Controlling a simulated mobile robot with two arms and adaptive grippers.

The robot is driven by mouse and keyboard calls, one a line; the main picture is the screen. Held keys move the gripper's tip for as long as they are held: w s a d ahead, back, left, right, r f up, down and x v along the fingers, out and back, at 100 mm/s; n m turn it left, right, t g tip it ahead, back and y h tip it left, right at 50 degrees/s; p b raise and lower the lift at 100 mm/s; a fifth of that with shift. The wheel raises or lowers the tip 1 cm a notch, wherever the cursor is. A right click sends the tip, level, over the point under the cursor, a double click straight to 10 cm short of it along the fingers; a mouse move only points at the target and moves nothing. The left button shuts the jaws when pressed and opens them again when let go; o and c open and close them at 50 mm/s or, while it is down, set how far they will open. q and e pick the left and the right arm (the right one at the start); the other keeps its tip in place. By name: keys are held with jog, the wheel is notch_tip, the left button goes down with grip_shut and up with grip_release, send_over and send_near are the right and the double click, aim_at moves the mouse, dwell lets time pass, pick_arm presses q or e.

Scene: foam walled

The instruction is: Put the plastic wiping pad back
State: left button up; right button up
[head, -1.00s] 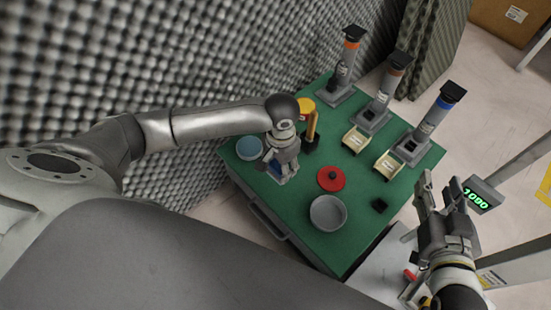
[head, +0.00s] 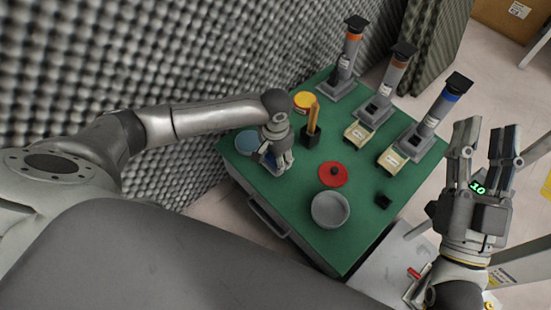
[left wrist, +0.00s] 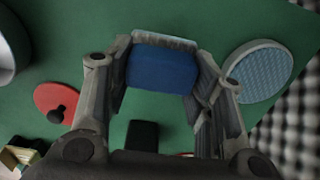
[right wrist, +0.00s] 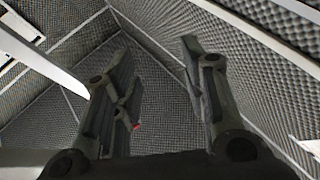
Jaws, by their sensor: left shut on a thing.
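The wiping pad, a blue block with a pale, fringed edge (left wrist: 162,72), is held between the fingers of my left gripper (left wrist: 160,85) in the left wrist view. In the head view my left gripper (head: 276,164) is over the left part of the green table, and mostly hides the pad. I cannot tell if the pad touches the table. A round pale-blue textured disc (head: 247,142) lies just left of this gripper and also shows in the left wrist view (left wrist: 260,72). My right gripper (head: 482,150) is open, empty and raised right of the table.
The foam wall (head: 200,60) is close behind on the left.

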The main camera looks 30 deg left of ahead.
pick_arm(q)
jog(key=shift+f+b, duration=0.3)
jog(key=shift+f, duration=0.7)
pick_arm(e)
jog(key=s+r+t, duration=0.2)
jog(key=r, duration=0.1)
jog(key=shift+s+d+y, duration=0.1)
jog(key=shift+s+y, duration=0.05)
jog(key=shift+y, duration=0.15)
pick_arm(q)
jog(key=o, duration=1.1)
pick_arm(e)
jog(key=shift+f, duration=0.1)
